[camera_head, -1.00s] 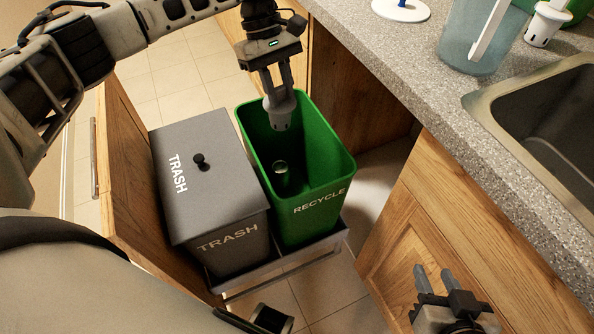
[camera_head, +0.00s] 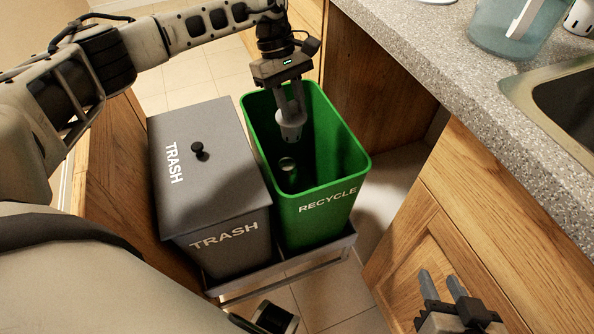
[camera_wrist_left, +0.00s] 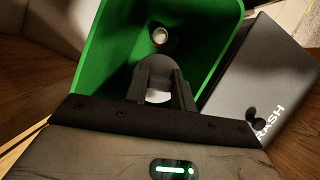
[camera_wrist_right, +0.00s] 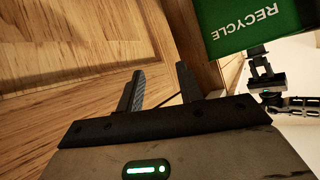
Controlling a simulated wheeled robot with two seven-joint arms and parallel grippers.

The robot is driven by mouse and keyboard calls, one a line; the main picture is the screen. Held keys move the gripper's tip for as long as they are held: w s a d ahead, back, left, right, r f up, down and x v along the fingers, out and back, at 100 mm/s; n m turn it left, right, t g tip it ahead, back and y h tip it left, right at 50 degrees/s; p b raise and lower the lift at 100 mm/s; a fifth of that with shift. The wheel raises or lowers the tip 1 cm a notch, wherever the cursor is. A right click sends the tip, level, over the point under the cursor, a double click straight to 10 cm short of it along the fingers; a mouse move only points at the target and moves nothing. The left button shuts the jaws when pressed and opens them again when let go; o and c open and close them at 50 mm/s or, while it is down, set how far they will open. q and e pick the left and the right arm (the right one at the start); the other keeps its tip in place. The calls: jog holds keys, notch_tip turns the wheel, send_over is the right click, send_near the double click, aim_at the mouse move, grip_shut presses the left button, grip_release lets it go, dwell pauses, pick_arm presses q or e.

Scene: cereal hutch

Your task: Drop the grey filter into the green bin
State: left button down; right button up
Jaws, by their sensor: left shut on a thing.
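The green bin (camera_head: 322,192), marked RECYCLE, stands open on a pull-out frame. My left gripper (camera_head: 291,108) points down into its mouth. It is shut on the grey filter (camera_head: 291,129), a pale grey cup-like piece whose lower end hangs below the rim line, apart from the bin floor. In the left wrist view the filter (camera_wrist_left: 158,96) shows between the fingers, partly hidden by them, over the bin's inside (camera_wrist_left: 115,60). My right gripper (camera_head: 442,284) is open and empty beside the wooden cabinet front. Its parted fingers also show in the right wrist view (camera_wrist_right: 158,88).
A small shiny cylindrical thing (camera_head: 288,165) lies inside the green bin. A lidded grey TRASH bin (camera_head: 205,180) stands directly left of it. The counter (camera_head: 430,60) with a sink (camera_head: 565,105) and a bluish pitcher (camera_head: 500,35) is at right.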

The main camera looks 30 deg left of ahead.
pick_arm(q)
jog(key=c, duration=1.1)
grip_release()
jog(key=shift+a+r, duration=0.1)
jog(key=shift+r, duration=0.05)
jog(key=v, duration=1.5)
jog(key=shift+r+p, duration=0.3)
jog(key=shift+p, duration=0.15)
jog(key=shift+w+a, duration=0.1)
